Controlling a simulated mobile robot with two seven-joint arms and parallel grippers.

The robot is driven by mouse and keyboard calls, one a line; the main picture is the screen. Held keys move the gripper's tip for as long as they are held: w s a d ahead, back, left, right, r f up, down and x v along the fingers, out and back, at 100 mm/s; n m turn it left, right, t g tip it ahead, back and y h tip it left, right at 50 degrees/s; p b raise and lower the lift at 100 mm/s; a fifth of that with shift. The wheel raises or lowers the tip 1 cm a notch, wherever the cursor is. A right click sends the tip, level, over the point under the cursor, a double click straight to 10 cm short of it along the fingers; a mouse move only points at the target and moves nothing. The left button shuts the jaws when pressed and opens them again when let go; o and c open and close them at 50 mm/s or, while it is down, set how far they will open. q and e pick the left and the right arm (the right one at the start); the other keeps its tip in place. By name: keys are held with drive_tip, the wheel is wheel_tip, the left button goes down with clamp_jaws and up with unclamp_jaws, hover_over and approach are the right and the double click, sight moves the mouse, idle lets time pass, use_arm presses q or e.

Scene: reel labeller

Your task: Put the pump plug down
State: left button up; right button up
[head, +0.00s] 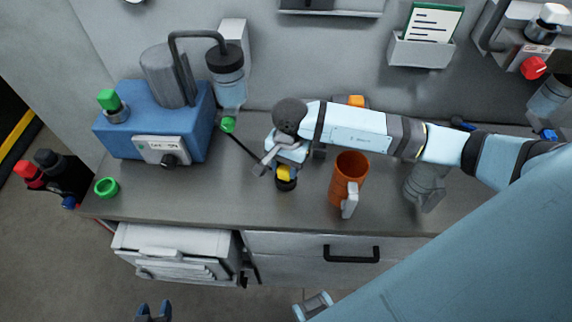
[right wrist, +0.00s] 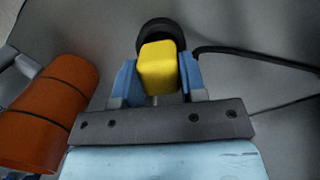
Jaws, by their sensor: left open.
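The pump plug shows as a yellow block (right wrist: 160,68) in the right wrist view, with a round black piece (right wrist: 160,30) just beyond it. In the head view the yellow plug (head: 284,173) is over the grey counter, left of the orange mug. My right gripper (head: 285,168) points down, its blue fingers on both sides of the yellow block and shut on it. I cannot tell whether the plug touches the counter. A black cable (head: 241,146) runs near it. My left gripper (head: 153,311) is open and empty at the bottom edge, in front of the counter.
The blue pump machine (head: 190,135) stands at the left with a clear bottle (head: 228,85) beside it. The orange mug (head: 348,180) is close right of the plug. A green ring (head: 106,187) lies at the left edge. The counter (head: 215,190) is clear in front of the machine.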

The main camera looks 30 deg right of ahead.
drive_tip(key=o, duration=0.4)
drive_tip(key=shift+r, duration=0.1)
wheel_tip(320, 180, up, 12)
drive_tip(key=d, duration=0.1)
drive_tip(key=shift+w+b, duration=0.4)
drive_tip(key=shift+w, duration=0.05)
drive_tip(key=shift+s+d, duration=0.1)
